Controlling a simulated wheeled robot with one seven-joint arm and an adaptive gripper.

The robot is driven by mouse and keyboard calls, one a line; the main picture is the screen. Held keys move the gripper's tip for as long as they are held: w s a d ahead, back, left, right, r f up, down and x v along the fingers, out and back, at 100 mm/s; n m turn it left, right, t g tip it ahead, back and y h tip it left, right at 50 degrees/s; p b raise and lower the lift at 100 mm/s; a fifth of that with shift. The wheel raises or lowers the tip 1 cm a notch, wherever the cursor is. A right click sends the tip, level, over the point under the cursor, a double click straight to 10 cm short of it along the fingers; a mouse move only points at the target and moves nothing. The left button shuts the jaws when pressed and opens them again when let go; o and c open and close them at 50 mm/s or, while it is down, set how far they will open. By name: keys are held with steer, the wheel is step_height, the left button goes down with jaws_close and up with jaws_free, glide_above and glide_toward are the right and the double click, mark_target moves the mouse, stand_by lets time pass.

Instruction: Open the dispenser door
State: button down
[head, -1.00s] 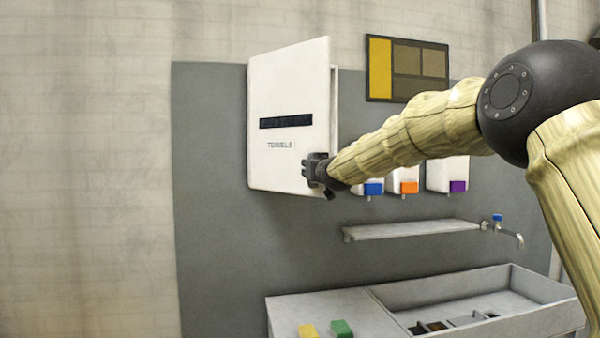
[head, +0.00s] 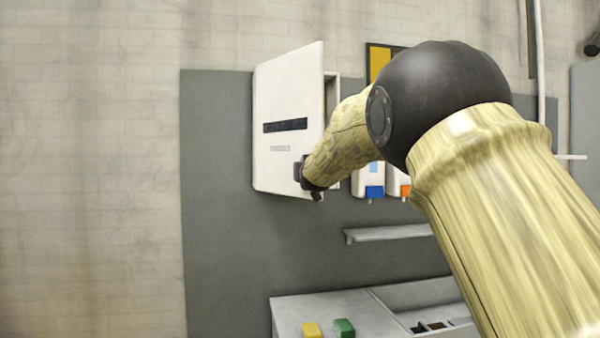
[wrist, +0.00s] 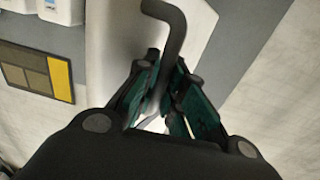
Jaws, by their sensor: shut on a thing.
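The white towel dispenser door (head: 290,85) stands partly open, swung out on its left side. It has a dark slot and small lettering on its front. A strip of the dispenser body (head: 331,95) shows behind the door's right edge. My gripper (head: 304,175) is at the door's lower right edge. In the wrist view, my gripper (wrist: 164,70) is shut on the bent grey door handle (wrist: 177,35), which runs between the two fingers. The inside of the dispenser is mostly hidden by the door and my arm.
Soap dispensers with blue (head: 374,192) and orange (head: 405,191) tabs hang right of the door. A shelf (head: 385,234) and a sink counter (head: 330,300) with yellow and green sponges lie below. The wall left of the door is clear.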

steer(key=c, duration=1.5)
jaws_free()
steer(key=shift+d, duration=0.15)
steer(key=s+d, duration=0.1)
steer(key=s, duration=1.1)
steer(key=shift+d, duration=0.15)
